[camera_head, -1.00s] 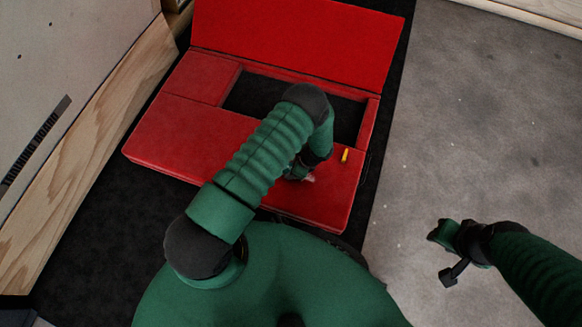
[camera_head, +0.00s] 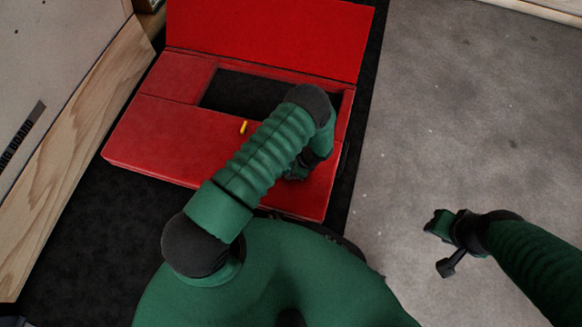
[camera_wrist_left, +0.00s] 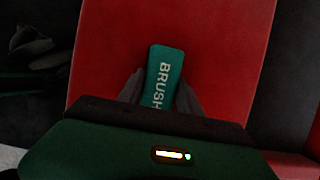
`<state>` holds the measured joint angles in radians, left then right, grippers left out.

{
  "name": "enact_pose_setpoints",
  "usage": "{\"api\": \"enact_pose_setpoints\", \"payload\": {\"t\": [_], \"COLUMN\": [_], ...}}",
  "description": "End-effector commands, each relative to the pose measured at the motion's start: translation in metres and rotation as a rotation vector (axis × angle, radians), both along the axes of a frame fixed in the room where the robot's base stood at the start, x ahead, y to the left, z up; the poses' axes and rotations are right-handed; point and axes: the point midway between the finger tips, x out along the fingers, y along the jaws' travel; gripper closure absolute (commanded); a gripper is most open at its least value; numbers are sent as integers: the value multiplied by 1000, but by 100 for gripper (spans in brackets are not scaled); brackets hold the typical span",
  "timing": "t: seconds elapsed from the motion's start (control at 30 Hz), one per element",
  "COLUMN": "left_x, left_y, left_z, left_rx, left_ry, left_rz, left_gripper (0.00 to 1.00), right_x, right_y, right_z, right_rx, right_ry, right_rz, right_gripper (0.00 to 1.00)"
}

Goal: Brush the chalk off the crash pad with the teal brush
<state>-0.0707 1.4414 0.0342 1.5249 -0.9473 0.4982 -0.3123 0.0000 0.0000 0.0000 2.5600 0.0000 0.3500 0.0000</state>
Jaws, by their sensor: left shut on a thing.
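The red crash pad (camera_head: 170,135) lies at the upper left of the head view, with a raised red flap (camera_head: 270,40) at its back and a dark recess in it. My left gripper (camera_head: 298,172) is low over the pad's front right part. In the left wrist view it is shut on the teal brush (camera_wrist_left: 164,72), marked BRUSH, over the red pad surface. Its bristles are hidden, and I cannot tell whether they touch the pad. No chalk shows clearly on the visible pad. My right gripper (camera_head: 438,224) is over the grey floor; its jaws are unclear.
A wooden-edged panel (camera_head: 80,130) stands at the left. A dark mat (camera_head: 75,225) lies under the pad. The grey floor (camera_head: 450,110) at the right is clear.

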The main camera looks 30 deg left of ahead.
Motion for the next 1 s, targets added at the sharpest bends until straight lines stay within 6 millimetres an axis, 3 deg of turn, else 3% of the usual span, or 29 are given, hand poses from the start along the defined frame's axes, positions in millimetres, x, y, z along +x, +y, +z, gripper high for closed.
{"api": "enact_pose_setpoints", "payload": {"t": [0.13,0.6,0.8,1.0], "left_x": [1,-1,-1,-1], "left_y": [-1,-3,-4,-4], "left_z": [28,69,81,82], "left_rx": [-1,2,0,0], "left_ry": [-3,0,-1,0], "left_rz": [0,6,9,10], "left_gripper": [96,96,96,96], "right_x": [0,0,0,0], "right_y": [0,0,0,0], "right_z": [17,53,64,64], "right_rx": [0,0,0,0], "right_ry": [0,0,0,0], "right_rz": [0,0,0,0], "right_gripper": [68,68,68,68]}}
